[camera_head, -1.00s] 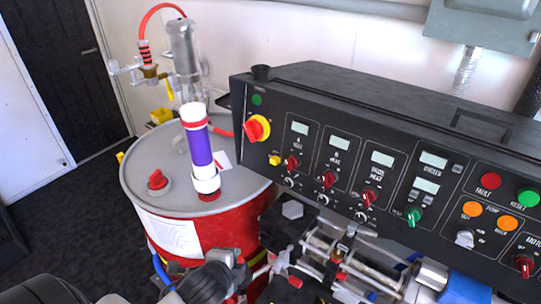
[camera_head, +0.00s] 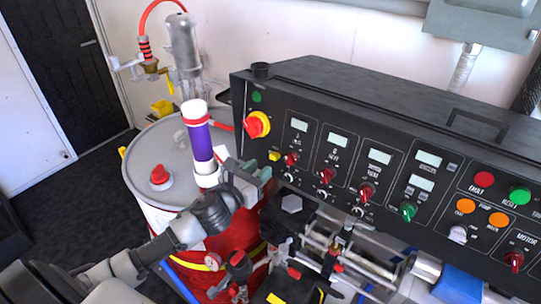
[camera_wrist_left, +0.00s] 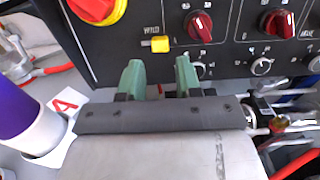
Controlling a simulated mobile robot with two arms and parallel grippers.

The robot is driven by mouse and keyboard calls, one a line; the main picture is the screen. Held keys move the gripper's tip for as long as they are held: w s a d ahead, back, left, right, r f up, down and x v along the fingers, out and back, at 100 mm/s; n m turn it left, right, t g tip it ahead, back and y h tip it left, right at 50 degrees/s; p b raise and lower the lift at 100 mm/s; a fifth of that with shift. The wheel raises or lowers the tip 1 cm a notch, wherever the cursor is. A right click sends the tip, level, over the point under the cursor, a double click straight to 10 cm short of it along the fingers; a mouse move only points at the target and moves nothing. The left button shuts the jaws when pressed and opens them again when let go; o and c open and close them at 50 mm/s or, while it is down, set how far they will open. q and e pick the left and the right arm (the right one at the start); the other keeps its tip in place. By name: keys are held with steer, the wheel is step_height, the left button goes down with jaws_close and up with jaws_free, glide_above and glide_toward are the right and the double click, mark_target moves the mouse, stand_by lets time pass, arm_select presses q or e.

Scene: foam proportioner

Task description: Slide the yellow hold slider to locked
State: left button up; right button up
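The yellow hold slider (camera_head: 274,155) is a small block low on the left part of the black control panel's front, below the red-and-yellow knob. It also shows in the left wrist view (camera_wrist_left: 160,44), with a short pale strip at its left side. My left gripper (camera_head: 262,172) is just in front of and below the slider in the head view. In the left wrist view its two green fingers (camera_wrist_left: 160,75) stand apart with nothing between them, and the slider is beyond the gap, apparently untouched. My right gripper is not in view.
The red-and-yellow knob (camera_head: 257,124) is above the slider. Red selector knobs (camera_head: 291,158) are to its right. A red drum (camera_head: 218,243) with a purple-and-white cylinder (camera_head: 198,142) on its lid stands left of the panel. Metal pipework (camera_head: 345,245) lies below the panel.

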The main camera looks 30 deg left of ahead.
mark_target(272, 158)
arm_select(q)
steer(key=shift+w+d+p, duration=0.2)
steer(key=shift+w+p, duration=0.1)
steer(key=shift+w, duration=1.05)
steer(key=shift+w+d+p, duration=0.2)
steer(key=shift+w+p, duration=0.05)
steer(key=shift+w, duration=1.1)
jaws_close()
